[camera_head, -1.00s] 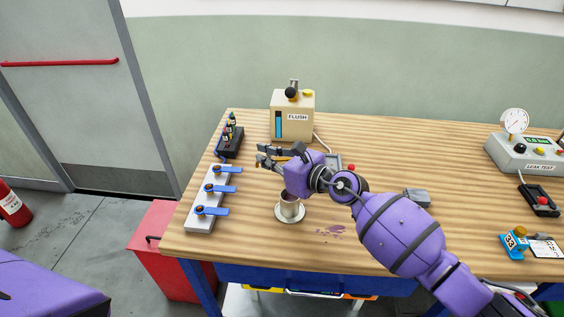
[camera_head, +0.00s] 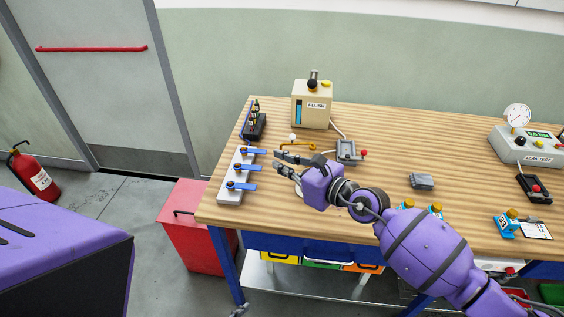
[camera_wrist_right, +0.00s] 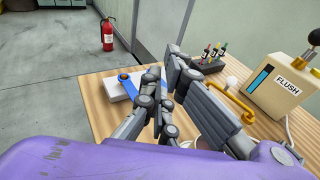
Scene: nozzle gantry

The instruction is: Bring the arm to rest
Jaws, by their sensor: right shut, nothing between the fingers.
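My right arm reaches in from the lower right in the head view. Its gripper (camera_head: 279,163) is shut and empty, above the front left part of the wooden table (camera_head: 440,150), just right of the white block with blue levers (camera_head: 236,188). In the right wrist view the gripper's fingers (camera_wrist_right: 163,88) are together with nothing between them. The white block also shows behind them (camera_wrist_right: 115,90). A cup on the table is mostly hidden beneath the gripper in the head view. My left gripper is not in view.
The FLUSH box (camera_head: 313,108) stands at the back, with a yellow bent pipe (camera_head: 298,147) and a small grey pad (camera_head: 349,151) before it. A rack of small bottles (camera_head: 255,124) is at the left. The leak tester (camera_head: 525,146) is at the right. A red bin (camera_head: 198,230) stands beside the table.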

